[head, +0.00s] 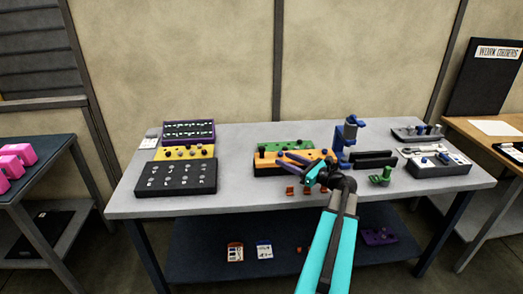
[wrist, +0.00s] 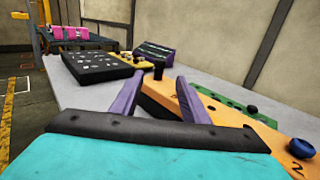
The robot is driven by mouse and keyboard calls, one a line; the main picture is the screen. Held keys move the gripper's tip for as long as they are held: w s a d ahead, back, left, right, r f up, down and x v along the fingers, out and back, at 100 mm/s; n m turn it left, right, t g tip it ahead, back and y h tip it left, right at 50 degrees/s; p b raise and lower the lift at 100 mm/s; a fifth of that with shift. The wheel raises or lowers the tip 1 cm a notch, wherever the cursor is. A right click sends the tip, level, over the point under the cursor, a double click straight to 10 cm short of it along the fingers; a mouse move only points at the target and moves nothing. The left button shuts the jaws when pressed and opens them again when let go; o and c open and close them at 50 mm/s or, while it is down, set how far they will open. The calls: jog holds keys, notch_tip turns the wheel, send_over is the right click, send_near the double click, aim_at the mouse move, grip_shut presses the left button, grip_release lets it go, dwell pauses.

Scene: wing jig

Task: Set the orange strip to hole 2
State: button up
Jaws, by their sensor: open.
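The orange strip (head: 262,170) lies on the grey table, with several dark knobs along its top. My gripper (head: 279,158) is open over the strip's left part. In the wrist view, its two purple fingers (wrist: 160,80) stand apart, with a black knob (wrist: 158,70) showing between their tips. I cannot tell whether the fingers touch it. My arm hides part of the strip in the head view.
A green strip (head: 285,145) lies behind the orange one. A black panel (head: 176,178), a yellow strip (head: 184,153) and a purple-edged box (head: 189,131) stand left. A blue upright clamp (head: 351,132) and dark bars (head: 374,159) stand right. Small orange pieces (head: 290,191) lie in front.

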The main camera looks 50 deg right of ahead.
aim_at(262, 147)
jog(key=w+p, duration=0.1)
jog(key=w, duration=0.3)
jog(key=w+p, duration=0.1)
jog(key=w, duration=0.3)
jog(key=w+a+p, duration=0.1)
jog(key=w, duration=0.4)
jog(key=shift+w+p, duration=0.1)
jog(key=shift+p, duration=0.2)
jog(key=shift+a, duration=0.1)
grip_shut()
